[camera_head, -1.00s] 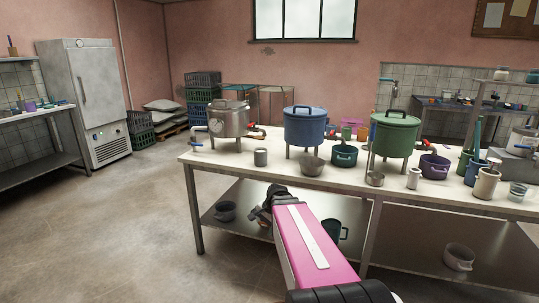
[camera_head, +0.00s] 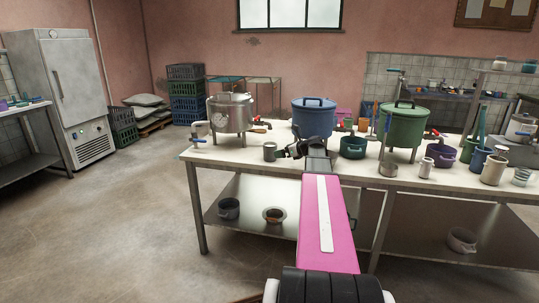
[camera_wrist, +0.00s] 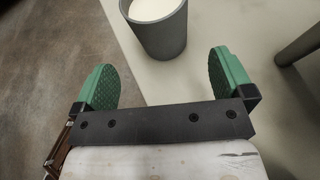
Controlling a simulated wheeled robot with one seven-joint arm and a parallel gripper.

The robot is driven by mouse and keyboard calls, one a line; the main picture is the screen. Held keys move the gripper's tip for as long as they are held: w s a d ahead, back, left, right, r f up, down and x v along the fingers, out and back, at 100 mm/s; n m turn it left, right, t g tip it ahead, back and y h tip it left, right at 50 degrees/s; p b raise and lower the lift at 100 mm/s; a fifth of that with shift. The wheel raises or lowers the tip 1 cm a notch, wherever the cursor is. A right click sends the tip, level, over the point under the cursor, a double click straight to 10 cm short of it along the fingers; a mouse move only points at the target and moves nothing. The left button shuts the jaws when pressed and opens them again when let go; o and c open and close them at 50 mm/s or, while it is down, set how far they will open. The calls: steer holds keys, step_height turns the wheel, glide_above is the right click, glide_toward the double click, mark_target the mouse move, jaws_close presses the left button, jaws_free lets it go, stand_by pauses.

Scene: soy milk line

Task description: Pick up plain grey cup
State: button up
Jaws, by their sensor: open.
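The plain grey cup (camera_head: 269,151) stands upright on the long table near its front edge, below the steel pot. In the wrist view the cup (camera_wrist: 158,36) holds something white, and its rim is partly cut off by the top of the picture. My gripper (camera_head: 289,151) is at table height just right of the cup in the head view. In the wrist view its two green-padded fingers (camera_wrist: 163,60) are spread wide and empty. The cup lies just ahead of the fingertips, between their lines, with no visible contact.
On the table (camera_head: 225,157) stand a steel pot (camera_head: 231,113), a blue pot (camera_head: 313,118) and a green pot (camera_head: 402,126) on legs. Several cups and small pots crowd the right side. A dark leg (camera_wrist: 298,48) stands right of my gripper.

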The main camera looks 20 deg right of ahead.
mark_target(271, 154)
steer(key=x, duration=0.8)
steer(key=shift+w+f, duration=0.25)
steer(key=shift+f, duration=0.15)
steer(key=c, duration=1.1)
